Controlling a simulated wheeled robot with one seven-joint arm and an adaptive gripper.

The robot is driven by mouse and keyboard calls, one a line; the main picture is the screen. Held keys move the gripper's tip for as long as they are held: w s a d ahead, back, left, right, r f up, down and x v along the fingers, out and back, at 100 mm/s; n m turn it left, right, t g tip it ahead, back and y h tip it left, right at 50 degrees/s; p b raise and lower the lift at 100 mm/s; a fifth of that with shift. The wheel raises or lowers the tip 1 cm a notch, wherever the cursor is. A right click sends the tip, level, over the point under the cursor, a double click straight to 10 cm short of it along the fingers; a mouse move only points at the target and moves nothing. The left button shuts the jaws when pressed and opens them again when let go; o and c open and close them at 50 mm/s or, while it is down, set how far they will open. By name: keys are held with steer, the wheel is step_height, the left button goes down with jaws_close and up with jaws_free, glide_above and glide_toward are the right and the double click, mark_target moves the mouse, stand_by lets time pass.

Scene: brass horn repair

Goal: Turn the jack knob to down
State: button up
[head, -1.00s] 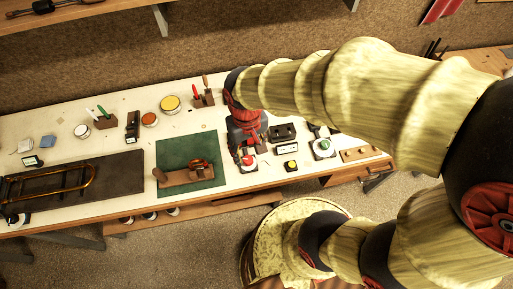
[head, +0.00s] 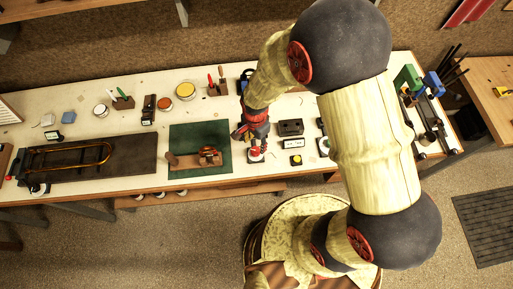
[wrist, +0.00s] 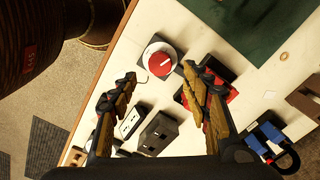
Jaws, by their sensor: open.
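A red knob (wrist: 163,56) sits on a round white dial with a dark square base, near the bench's front edge. A thin pale line marks its top. It also shows in the head view (head: 256,153), just below my gripper (head: 250,130). In the wrist view my gripper (wrist: 160,78) is open and empty, its two fingers apart and pointing toward the knob. The knob lies beyond the fingertips, with no visible contact. Another dial with a green top (head: 324,146) stands to the right, partly hidden by my arm. I cannot read any label.
A dark block with red parts (wrist: 220,92) lies beside the right finger. A yellow button (head: 296,160) is right of the knob. A green mat (head: 218,170) with a wooden tool lies left.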

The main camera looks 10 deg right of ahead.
mark_target(256, 150)
step_height(256, 150, down, 6)
stand_by(0.4)
steer(key=shift+c, duration=1.2)
steer(key=c, duration=0.9)
